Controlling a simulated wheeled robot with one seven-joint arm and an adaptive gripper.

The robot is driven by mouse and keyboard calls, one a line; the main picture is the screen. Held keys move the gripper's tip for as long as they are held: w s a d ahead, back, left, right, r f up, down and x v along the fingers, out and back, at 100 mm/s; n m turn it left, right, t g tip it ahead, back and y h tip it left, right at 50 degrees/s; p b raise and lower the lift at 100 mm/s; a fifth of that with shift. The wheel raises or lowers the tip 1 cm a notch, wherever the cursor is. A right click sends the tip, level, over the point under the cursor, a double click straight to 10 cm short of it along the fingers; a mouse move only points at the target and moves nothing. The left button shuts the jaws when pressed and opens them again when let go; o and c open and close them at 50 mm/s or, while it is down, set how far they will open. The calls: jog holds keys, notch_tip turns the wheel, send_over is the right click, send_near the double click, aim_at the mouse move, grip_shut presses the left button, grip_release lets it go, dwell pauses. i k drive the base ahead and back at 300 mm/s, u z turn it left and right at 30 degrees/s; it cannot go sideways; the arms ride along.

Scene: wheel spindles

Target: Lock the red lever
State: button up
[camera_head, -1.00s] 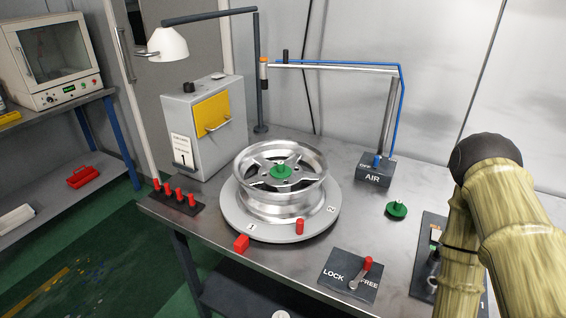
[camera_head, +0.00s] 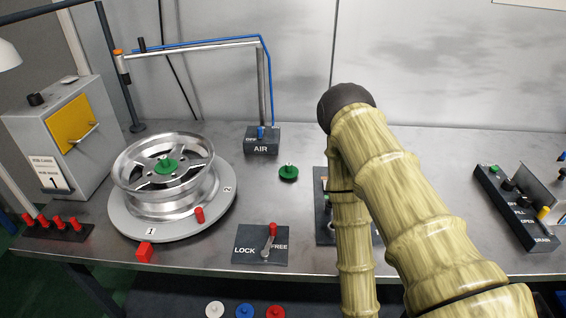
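The red lever (camera_head: 271,233) stands on a dark plate (camera_head: 248,255) marked LOCK on the left and FREE on the right. Its red knob points up and slightly right, on the FREE side. The plate lies near the table's front edge, right of the round turntable (camera_head: 130,225) that carries a silver wheel (camera_head: 180,195) with a green hub piece. My arm rises at the right of the view, its links to the right of the lever plate. My gripper cannot be seen in this view.
A grey AIR box (camera_head: 262,145) with a blue switch and a green knob (camera_head: 288,172) stand behind the lever. A red block (camera_head: 144,251) sits at the turntable's front. A dark panel (camera_head: 323,225) is partly behind my arm. A control box (camera_head: 515,205) stands at the right.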

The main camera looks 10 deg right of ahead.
aim_at(264, 254)
jog(key=k, duration=0.5)
jog(key=u, duration=1.6)
jog(key=k, duration=0.75)
jog(key=z, duration=1.5)
